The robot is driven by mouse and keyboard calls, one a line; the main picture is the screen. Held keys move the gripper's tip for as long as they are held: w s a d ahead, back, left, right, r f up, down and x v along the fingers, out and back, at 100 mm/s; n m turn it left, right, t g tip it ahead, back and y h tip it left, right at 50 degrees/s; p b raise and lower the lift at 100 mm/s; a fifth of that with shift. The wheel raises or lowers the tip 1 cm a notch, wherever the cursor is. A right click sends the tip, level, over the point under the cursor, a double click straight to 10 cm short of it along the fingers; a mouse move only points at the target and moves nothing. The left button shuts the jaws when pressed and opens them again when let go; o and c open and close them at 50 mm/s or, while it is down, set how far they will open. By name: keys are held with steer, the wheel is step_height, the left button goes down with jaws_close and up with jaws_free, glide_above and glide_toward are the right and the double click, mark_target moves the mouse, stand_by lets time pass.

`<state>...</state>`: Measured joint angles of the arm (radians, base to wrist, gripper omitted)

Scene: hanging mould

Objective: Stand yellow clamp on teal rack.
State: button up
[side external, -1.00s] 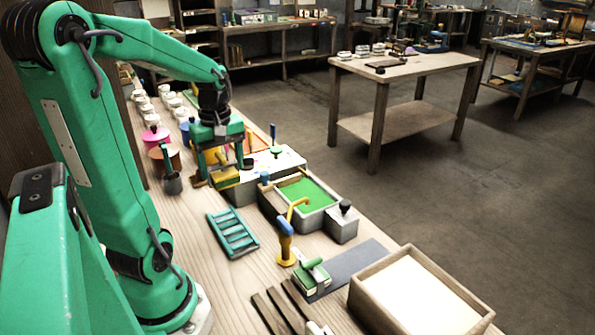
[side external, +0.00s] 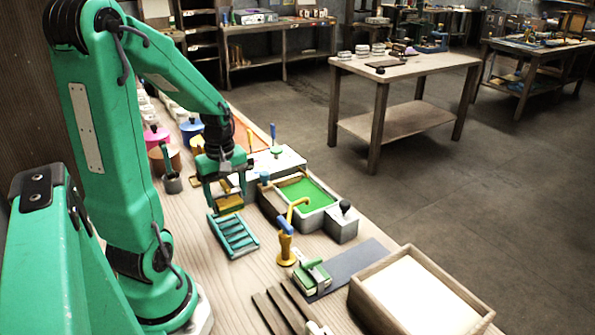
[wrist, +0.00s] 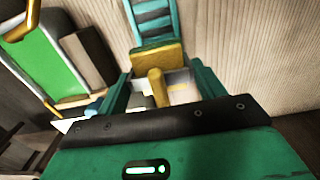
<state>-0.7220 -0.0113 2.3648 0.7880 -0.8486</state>
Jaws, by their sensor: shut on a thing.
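The yellow clamp (side external: 229,203) is held between the fingers of my gripper (side external: 224,190), just above or beside the far end of the teal rack. In the wrist view, the clamp (wrist: 145,58) shows a flat yellow block and an upright yellow handle between the teal fingers of my gripper (wrist: 160,85). The teal rack (side external: 234,238) lies on the bench with several cross bars and dark gaps. Its bars also show beyond the clamp in the wrist view (wrist: 152,18). I cannot tell whether the clamp touches the rack.
A grey box with a green top (side external: 305,192) stands right of my gripper. A yellow-and-blue tool (side external: 287,245) stands right of the rack. Bare wood lies in front of the rack.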

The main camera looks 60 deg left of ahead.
mark_target(225, 184)
steer(key=shift+f, duration=3.05)
steer(key=shift+f, duration=0.15)
steer(key=o, duration=1)
steer(key=shift+r, duration=6.2)
steer(key=shift+d, duration=0.1)
